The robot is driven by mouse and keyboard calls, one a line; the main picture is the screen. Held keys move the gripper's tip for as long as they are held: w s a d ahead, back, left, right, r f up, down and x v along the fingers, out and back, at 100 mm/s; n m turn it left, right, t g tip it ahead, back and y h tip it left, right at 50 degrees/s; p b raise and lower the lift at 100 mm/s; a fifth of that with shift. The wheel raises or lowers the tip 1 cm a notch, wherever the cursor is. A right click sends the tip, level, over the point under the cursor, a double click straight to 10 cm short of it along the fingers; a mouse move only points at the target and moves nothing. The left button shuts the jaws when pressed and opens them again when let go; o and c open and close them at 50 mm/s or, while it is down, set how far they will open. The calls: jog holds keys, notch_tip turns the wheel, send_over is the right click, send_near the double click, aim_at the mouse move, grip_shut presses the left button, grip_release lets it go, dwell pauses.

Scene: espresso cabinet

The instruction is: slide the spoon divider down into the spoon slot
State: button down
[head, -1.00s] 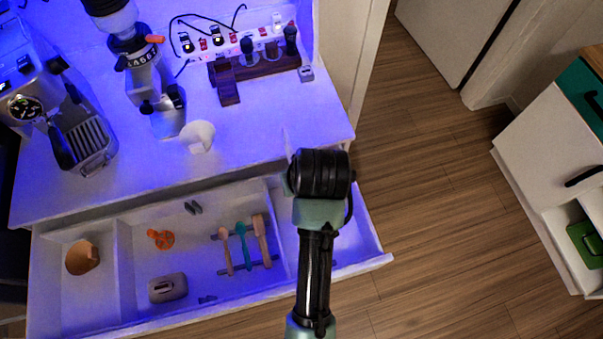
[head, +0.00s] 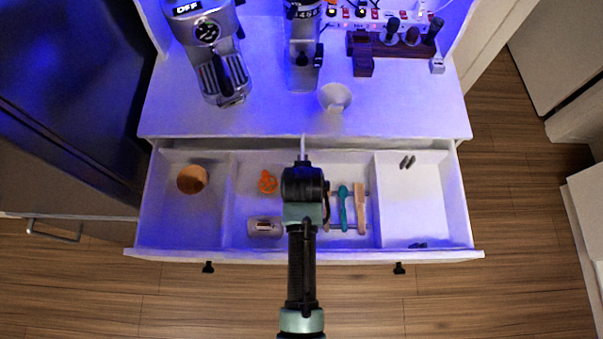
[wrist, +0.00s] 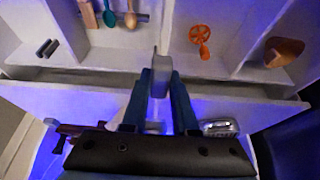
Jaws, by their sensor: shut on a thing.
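My gripper (wrist: 160,92) is shut on the spoon divider, a thin pale plate (wrist: 161,70) standing upright between the fingertips. In the head view the divider (head: 303,151) shows as a narrow white strip just beyond my wrist, over the back of the open drawer. The fingers themselves are hidden in the head view. The spoon slot is not clearly visible; my arm covers the drawer floor between the grey box (head: 265,227) and the spoons. A teal spoon (head: 343,207) and a wooden one (head: 360,206) lie on grey bars right of my arm.
The open drawer (head: 180,254) has fixed partitions. An orange tool (head: 267,182) and a wooden cup (head: 192,179) lie left of my arm. The right compartment holds grey clips (head: 407,161) at back and front. The counter (head: 400,112) overhangs behind, with a white cup (head: 335,97).

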jog(key=shift+r, duration=0.15)
jog(key=shift+f+b, duration=1.95)
jog(key=shift+f, duration=1.05)
jog(key=shift+p, duration=0.55)
jog(key=shift+f+b, duration=3.25)
jog(key=shift+f, duration=0.9)
jog(key=c, duration=0.6)
grip_release()
